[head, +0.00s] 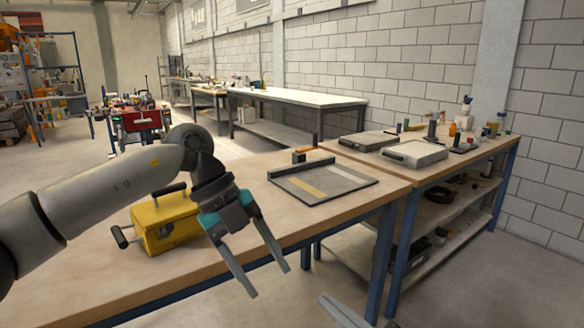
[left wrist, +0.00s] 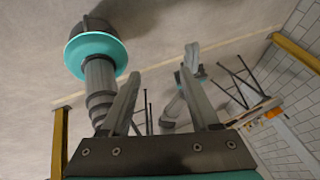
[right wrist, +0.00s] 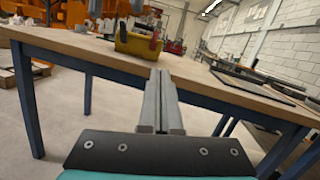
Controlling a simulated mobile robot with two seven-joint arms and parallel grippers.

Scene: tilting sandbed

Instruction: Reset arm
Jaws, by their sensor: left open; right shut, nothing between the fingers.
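My left gripper (head: 268,282) hangs in front of the near workbench's front edge in the head view. Its two fingers are spread and point down, with nothing between them. They also show apart in the left wrist view (left wrist: 162,78). My right gripper (right wrist: 160,80) has its fingers together and empty in the right wrist view, in front of the bench edge. Only its fingertips (head: 345,312) show at the bottom of the head view. Neither gripper touches the bench or anything on it. Most of my right arm is outside the head view.
The near wooden workbench (head: 110,285) carries a yellow box (head: 165,224) with black handles, behind my left gripper, and a flat dark tray (head: 340,190) with a tan strip. A second bench at the right holds grey cases (head: 414,153). Bare floor (head: 500,295) lies at the lower right.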

